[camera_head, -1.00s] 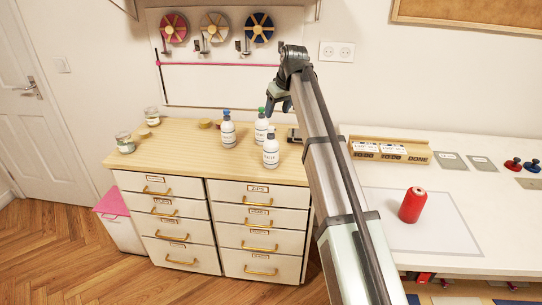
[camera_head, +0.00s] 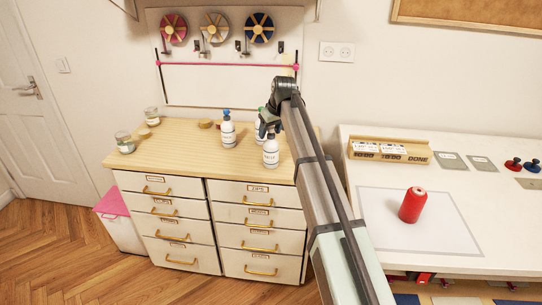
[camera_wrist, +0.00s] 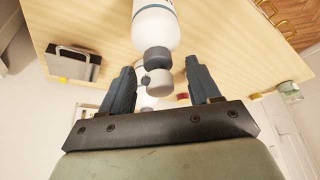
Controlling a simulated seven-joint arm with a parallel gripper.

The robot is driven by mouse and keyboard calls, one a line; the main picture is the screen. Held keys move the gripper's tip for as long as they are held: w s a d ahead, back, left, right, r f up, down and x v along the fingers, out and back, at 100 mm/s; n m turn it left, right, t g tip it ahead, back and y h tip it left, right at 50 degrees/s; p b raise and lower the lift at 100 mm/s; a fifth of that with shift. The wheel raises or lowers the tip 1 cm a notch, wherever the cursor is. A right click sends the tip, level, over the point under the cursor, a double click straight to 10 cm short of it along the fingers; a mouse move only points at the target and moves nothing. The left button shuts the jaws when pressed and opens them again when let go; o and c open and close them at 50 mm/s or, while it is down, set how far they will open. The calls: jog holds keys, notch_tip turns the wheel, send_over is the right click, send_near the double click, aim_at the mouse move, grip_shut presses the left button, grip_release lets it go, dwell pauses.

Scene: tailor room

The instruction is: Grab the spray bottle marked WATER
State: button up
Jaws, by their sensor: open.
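Three white bottles stand on the wooden top of a drawer cabinet. One has a blue cap (camera_head: 228,132), one has a grey-white top (camera_head: 271,153) and stands nearest the front, and one behind it (camera_head: 259,131) is partly hidden by my gripper. Their labels are too small to read, so I cannot tell which says WATER. My gripper (camera_head: 264,124) is over the back right bottle, just behind the front one. In the wrist view my open fingers (camera_wrist: 162,90) have a grey-topped white bottle (camera_wrist: 155,32) just beyond them. Another white shape (camera_wrist: 148,101) shows between the fingers.
Glass jars (camera_head: 125,142) stand at the cabinet's (camera_head: 180,150) left end. A metal-edged box (camera_wrist: 75,66) lies near the bottles in the wrist view. Spools hang on the wall panel behind. A white table (camera_head: 470,200) with a red can (camera_head: 411,205) is at the right.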

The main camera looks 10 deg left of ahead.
jog(key=shift+w+a+f, duration=0.1)
jog(key=shift+w+f, duration=0.05)
jog(key=shift+f, duration=0.35)
jog(key=shift+c, duration=0.2)
grip_shut()
jog(key=shift+r, duration=0.1)
